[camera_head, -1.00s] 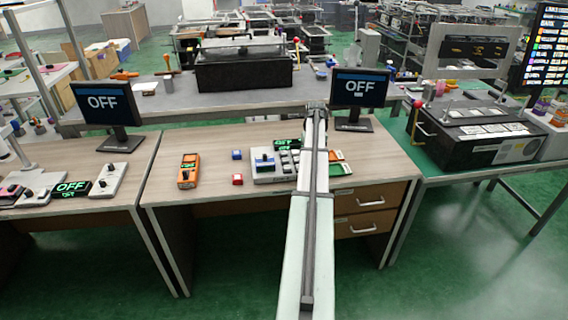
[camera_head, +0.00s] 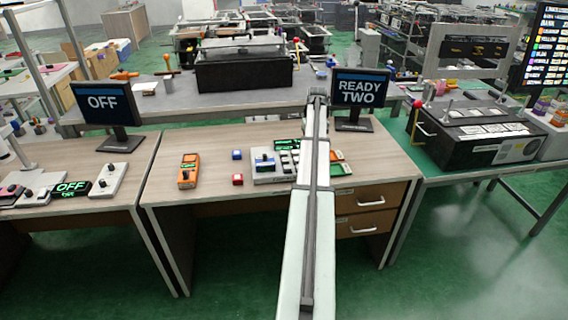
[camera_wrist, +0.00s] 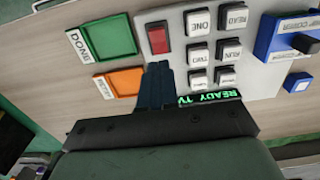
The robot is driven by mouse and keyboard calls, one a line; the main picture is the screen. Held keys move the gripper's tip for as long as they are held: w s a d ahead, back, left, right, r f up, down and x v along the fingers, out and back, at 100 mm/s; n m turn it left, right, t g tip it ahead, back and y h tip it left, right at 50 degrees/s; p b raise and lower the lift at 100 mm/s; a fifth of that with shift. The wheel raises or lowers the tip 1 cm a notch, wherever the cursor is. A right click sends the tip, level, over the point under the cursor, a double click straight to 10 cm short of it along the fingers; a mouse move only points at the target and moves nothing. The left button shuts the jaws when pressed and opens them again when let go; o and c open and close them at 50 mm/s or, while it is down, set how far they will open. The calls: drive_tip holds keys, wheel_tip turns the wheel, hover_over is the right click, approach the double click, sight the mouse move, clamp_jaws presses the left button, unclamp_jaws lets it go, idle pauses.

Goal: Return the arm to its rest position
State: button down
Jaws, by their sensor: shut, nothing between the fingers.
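My gripper (camera_wrist: 158,84) shows in the wrist view with its dark fingers together and nothing between them. The fingertips are over or beside the grey control panel (camera_wrist: 178,60), close below a red button (camera_wrist: 158,38); I cannot tell whether they touch it. The panel has several white labelled buttons and a green-lit display (camera_wrist: 209,97) reading READY and partly hidden letters. In the head view my arm (camera_head: 315,190) reaches over the middle desk and hides part of the panel (camera_head: 268,178); the gripper is hidden there. The right monitor (camera_head: 359,90) reads READY TWO.
A green DONE tray (camera_wrist: 113,40) and an orange tray (camera_wrist: 125,82) lie beside the panel. A blue fixture (camera_wrist: 290,35) is on its other side. The left monitor (camera_head: 106,103) reads OFF. An orange handheld device (camera_head: 188,171) lies on the desk's clear left part.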

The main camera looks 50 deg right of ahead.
drive_tip(key=shift+r, duration=0.65)
